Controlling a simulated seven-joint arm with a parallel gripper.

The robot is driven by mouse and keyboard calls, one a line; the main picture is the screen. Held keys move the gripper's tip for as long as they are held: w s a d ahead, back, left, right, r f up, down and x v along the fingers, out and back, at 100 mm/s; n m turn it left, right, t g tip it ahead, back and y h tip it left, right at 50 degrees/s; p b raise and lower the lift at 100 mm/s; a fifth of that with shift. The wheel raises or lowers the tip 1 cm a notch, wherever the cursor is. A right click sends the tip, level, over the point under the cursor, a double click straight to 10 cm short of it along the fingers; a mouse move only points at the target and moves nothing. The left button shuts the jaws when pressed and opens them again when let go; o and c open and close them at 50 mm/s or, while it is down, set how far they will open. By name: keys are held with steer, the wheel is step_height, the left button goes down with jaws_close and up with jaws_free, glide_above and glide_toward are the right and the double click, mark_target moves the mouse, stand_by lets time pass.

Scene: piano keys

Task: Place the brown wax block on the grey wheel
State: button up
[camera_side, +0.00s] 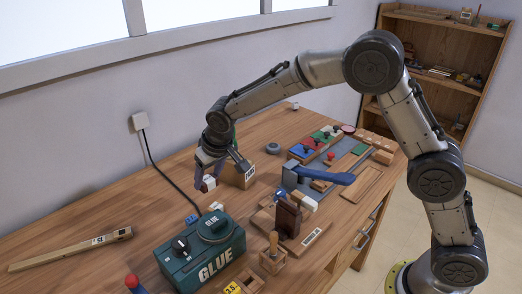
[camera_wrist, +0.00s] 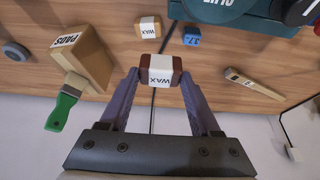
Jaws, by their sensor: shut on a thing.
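The brown wax block (camera_wrist: 159,71) has a white WAX label and dark red-brown ends. My gripper (camera_wrist: 160,78) is shut on it, with a purple finger on each side. In the side view my gripper (camera_side: 209,180) holds the block (camera_side: 209,184) left of the cardboard box, seemingly above the bench. The grey wheel (camera_side: 272,148) lies flat on the bench, farther back and to the right of my gripper. It also shows at the left edge of the wrist view (camera_wrist: 16,52). Nothing is visible on top of it.
A cardboard PADS box (camera_side: 238,174) with a green-handled brush (camera_wrist: 68,105) stands between my gripper and the wheel. A lighter wax block (camera_wrist: 150,27) and a blue block (camera_wrist: 191,36) lie near the green GLUE box (camera_side: 200,254). Bench around the wheel is clear.

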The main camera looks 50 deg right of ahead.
steer(key=s+d+r+m+h, duration=0.1)
steer(key=d+r+m, duration=0.1)
steer(key=d, duration=1.5)
steer(key=d+r+m+h, duration=0.1)
steer(key=d+m, duration=0.2)
steer(key=d, duration=1.3)
glide_toward(272, 144)
steer(key=shift+w+d+g, duration=0.3)
steer(key=shift+w+d, duration=0.1)
steer(key=shift+w, duration=0.2)
steer(key=shift+w+d+f, duration=0.2)
steer(key=shift+w+f, duration=0.4)
steer(key=shift+f, duration=1.6)
steer(key=shift+f, duration=0.15)
steer(key=o, duration=1.4)
steer(key=shift+c, duration=0.2)
